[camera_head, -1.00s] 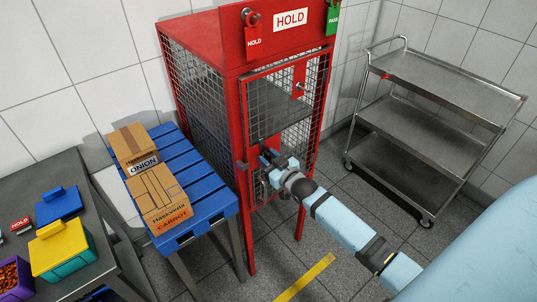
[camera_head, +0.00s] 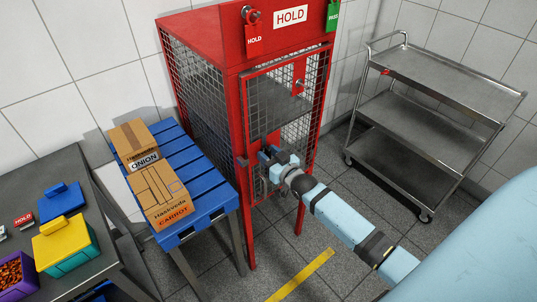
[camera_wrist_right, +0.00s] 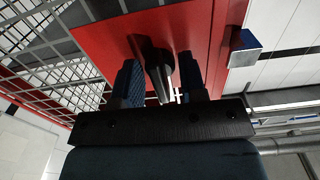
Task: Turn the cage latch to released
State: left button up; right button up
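The red cage (camera_head: 242,172) with wire mesh stands in the middle of the head view, its mesh door (camera_head: 290,95) facing front right. My right gripper (camera_head: 268,155) is at the front of the cage, beside the door's left edge, and covers the latch there. In the right wrist view, the two blue finger pads of my right gripper (camera_wrist_right: 160,85) stand apart on either side of a dark lever-like part (camera_wrist_right: 158,68), apparently the cage latch, against the red cage face. A thin gap shows beside it, so no firm grip is visible. My left gripper is out of view.
A blue slatted table (camera_head: 205,205) with two cardboard boxes (camera_head: 158,195) stands left of the cage. A grey table (camera_head: 60,180) with coloured bins is at far left. A steel cart (camera_head: 440,75) stands at right. A HOLD tag (camera_head: 254,40) and green PASS tag (camera_head: 333,15) hang on the cage top.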

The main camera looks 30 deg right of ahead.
jog(key=s+d+b, duration=0.1)
jog(key=s, duration=1.2)
jog(key=shift+s, duration=0.4)
